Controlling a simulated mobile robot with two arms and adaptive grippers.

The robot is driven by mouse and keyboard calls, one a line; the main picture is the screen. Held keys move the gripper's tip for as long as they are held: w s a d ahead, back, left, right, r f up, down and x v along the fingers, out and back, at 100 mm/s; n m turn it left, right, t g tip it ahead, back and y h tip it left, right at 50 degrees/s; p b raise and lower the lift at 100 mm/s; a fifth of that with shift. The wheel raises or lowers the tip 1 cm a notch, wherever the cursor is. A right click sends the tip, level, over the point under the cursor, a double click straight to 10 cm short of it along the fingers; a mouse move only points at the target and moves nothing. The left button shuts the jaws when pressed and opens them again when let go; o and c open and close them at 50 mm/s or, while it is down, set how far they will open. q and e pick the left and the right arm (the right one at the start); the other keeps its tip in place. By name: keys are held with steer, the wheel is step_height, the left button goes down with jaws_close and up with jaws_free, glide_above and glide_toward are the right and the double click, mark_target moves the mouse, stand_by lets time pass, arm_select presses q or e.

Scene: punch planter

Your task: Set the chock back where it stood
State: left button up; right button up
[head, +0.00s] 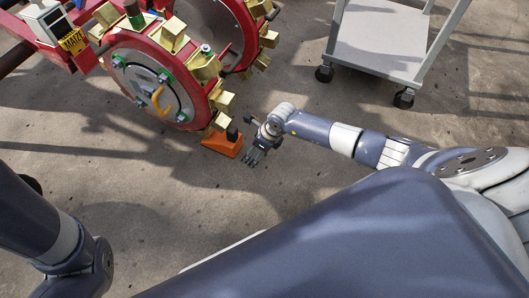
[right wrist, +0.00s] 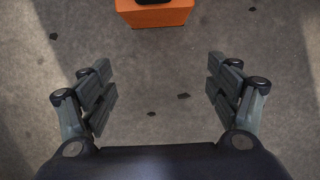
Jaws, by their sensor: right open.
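The orange chock (head: 222,143) stands on the concrete floor by the lower right of the near red wheel (head: 160,85); whether it touches the wheel I cannot tell. A dark knob or handle rises from its top. My right gripper (head: 253,154) is low over the floor just right of the chock, apart from it. In the right wrist view, the gripper's fingers (right wrist: 158,78) are spread with only bare floor between them. The chock (right wrist: 155,17) is beyond the fingertips at the top edge, partly cut off. My left arm shows at lower left, but its gripper is not in view.
The red planter frame (head: 75,45) with the wheels and brass-coloured blocks fills the upper left. A second wheel (head: 225,35) stands behind the near one. A grey cart (head: 380,45) on casters stands at upper right. The floor between cart and planter is clear.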

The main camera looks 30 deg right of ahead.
mark_target(236, 140)
steer(key=w+a+b, duration=0.1)
steer(key=w, duration=0.1)
steer(key=w+a+b, duration=0.3)
steer(key=w+a, duration=0.1)
steer(key=shift+w+f, duration=0.15)
steer(key=shift+f, duration=0.15)
steer(key=shift+f+b, duration=0.25)
steer(key=shift+b, duration=0.2)
